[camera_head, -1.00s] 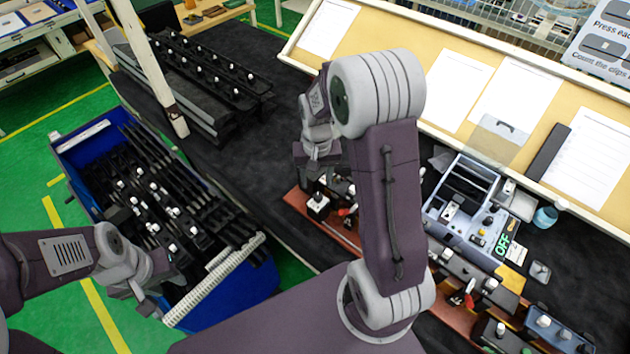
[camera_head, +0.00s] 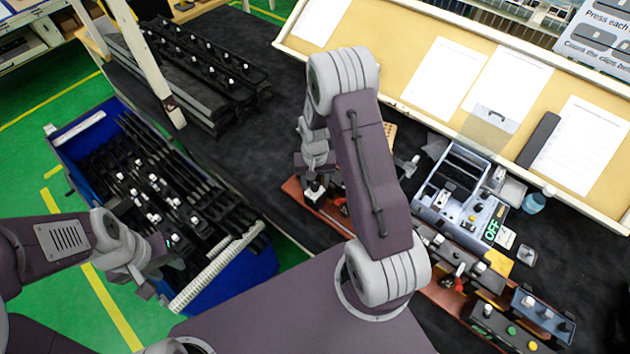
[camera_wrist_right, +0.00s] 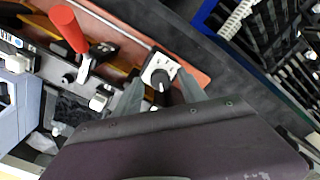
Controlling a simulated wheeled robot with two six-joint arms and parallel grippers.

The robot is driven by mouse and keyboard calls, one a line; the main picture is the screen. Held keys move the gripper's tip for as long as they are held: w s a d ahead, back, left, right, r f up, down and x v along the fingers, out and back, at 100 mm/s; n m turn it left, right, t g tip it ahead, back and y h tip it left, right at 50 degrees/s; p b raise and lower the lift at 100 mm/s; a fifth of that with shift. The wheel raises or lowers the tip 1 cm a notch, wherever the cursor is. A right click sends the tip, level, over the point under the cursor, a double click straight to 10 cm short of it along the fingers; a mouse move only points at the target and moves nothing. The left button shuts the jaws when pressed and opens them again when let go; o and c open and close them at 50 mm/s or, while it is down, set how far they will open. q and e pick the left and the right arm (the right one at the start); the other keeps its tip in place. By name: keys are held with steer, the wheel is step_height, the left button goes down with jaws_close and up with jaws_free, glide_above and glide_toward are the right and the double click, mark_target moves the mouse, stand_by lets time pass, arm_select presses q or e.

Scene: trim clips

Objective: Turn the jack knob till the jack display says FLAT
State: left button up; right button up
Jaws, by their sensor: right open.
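A small white block with a black round knob (camera_wrist_right: 159,78), which looks like the jack knob, sits at the end of a reddish-brown rail (camera_wrist_right: 195,72). My right gripper (camera_wrist_right: 162,90) is open, with its fingertips on either side of that block; I cannot tell if they touch it. In the head view the right gripper (camera_head: 314,178) points down over the same white block (camera_head: 314,192). A display with green OFF letters (camera_head: 492,229) is on the grey console; I cannot make out a jack display. My left gripper (camera_head: 157,277) looks open and empty beside the blue bin.
A red-handled toggle clamp (camera_wrist_right: 72,32) stands close beside the knob; another (camera_head: 457,283) is farther along the rail. The blue bin (camera_head: 240,285) holds several black trim parts. A board with papers (camera_head: 400,50) lines the table's back. Black table surface (camera_head: 255,165) is clear left of the rail.

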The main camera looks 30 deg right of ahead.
jaws_close()
steer(key=shift+n, duration=0.4)
steer(key=n+b, duration=0.1)
steer(key=n, duration=0.7)
steer(key=shift+n, duration=0.3)
steer(key=n+b, duration=0.1)
steer(key=n, duration=0.3)
steer(key=shift+n, duration=2.4)
